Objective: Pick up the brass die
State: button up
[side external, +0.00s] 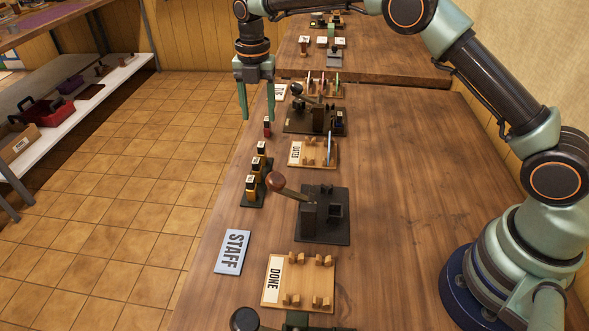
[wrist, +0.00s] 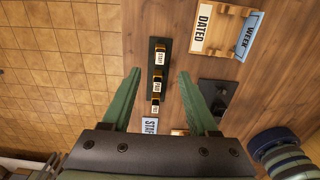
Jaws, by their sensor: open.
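A dark rack (side external: 249,199) near the table's left edge holds three small upright stamp dies with dark tops, pale labels and yellow-brown bodies: a far one (side external: 261,149), a middle one (side external: 256,166) and a near one (side external: 251,183). I cannot tell which of them is the brass die. In the wrist view the rack (wrist: 152,68) runs between my fingers, with the dies labelled on top; the middle one (wrist: 157,77) lies between the fingertips. My gripper (side external: 257,117) is open, empty and pointing down, above the table's left edge, apart from the dies.
A black lever press (side external: 335,212) stands right of the rack. The DATED tray (side external: 297,155) is behind it, the DONE tray (side external: 273,281) in front. A blue STAFF card (side external: 233,252) lies at the left edge. A small red piece (side external: 267,121) stands beyond the rack.

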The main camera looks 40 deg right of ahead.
aim_at(261, 145)
notch_tip(261, 145, down, 11)
jog(key=shift+s+a+f, duration=0.1)
jog(key=shift+f, duration=0.1)
dwell(0.4)
grip_shut()
